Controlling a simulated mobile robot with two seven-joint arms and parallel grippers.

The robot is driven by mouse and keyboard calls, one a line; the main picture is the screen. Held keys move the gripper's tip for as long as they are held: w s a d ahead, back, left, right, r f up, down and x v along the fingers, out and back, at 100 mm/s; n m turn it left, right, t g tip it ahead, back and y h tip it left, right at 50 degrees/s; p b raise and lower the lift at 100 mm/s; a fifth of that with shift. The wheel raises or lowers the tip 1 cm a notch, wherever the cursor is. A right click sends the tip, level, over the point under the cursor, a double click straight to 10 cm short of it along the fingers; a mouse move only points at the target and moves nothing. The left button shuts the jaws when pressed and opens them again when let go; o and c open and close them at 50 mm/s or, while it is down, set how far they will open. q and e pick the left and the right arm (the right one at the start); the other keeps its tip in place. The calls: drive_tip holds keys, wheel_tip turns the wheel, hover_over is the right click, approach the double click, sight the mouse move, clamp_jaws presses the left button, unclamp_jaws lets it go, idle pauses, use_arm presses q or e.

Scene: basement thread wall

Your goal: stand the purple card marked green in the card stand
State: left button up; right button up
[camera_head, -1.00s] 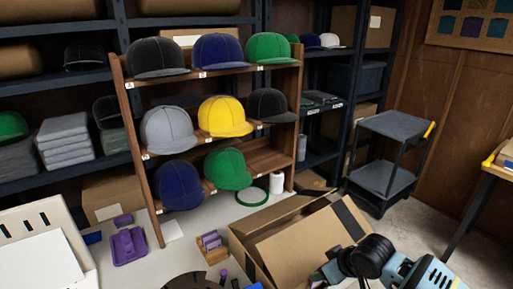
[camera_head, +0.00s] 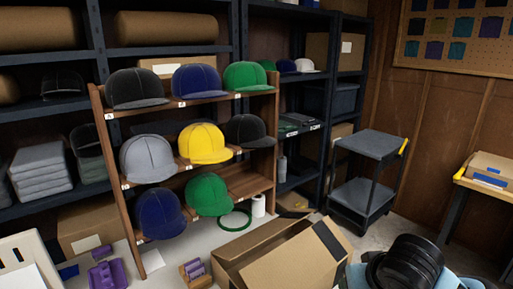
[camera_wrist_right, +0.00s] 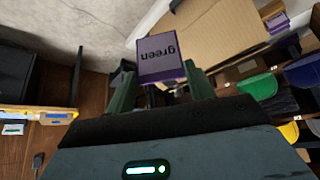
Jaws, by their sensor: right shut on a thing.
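The purple card marked "green" (camera_wrist_right: 162,57) is between the fingers of my right gripper (camera_wrist_right: 161,84) in the right wrist view. The gripper is shut on it, and the lettering is upside down in that view. In the head view my right arm is at the lower right, but its fingers and the card cannot be seen. What looks like the card stand (camera_head: 196,273), a small wooden block with purple cards in it, is on the white table at the bottom of the head view. It also seems to show at the top right of the wrist view (camera_wrist_right: 277,19). My left gripper is not in view.
An open cardboard box (camera_head: 290,268) is between the stand and my right arm. A wooden rack (camera_head: 104,135) of caps rises behind the table. A purple object (camera_head: 108,274) is left of the stand. A grey cart (camera_head: 370,145) stands on the floor at right.

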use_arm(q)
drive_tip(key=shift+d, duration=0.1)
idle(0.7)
use_arm(e)
drive_tip(key=s+a+f+n+g+y+b, duration=0.1)
drive_tip(key=s+a+f+n+y, duration=0.2)
drive_tip(key=a+f, duration=0.45)
drive_tip(key=s+a+f+n+y, duration=0.15)
drive_tip(key=a+f+n, duration=0.3)
drive_tip(key=f, duration=0.55)
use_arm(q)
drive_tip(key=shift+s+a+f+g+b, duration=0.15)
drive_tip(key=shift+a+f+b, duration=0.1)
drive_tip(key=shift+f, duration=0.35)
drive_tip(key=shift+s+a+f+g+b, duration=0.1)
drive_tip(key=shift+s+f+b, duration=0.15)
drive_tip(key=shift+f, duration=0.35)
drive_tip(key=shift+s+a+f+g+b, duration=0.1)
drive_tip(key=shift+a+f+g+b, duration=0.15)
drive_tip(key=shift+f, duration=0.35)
use_arm(e)
drive_tip(key=w+d+f, duration=0.2)
drive_tip(key=w, duration=0.5)
drive_tip(key=w+d+f, duration=0.3)
drive_tip(key=w, duration=0.5)
drive_tip(key=shift+h, duration=0.35)
drive_tip(key=shift+f, duration=0.1)
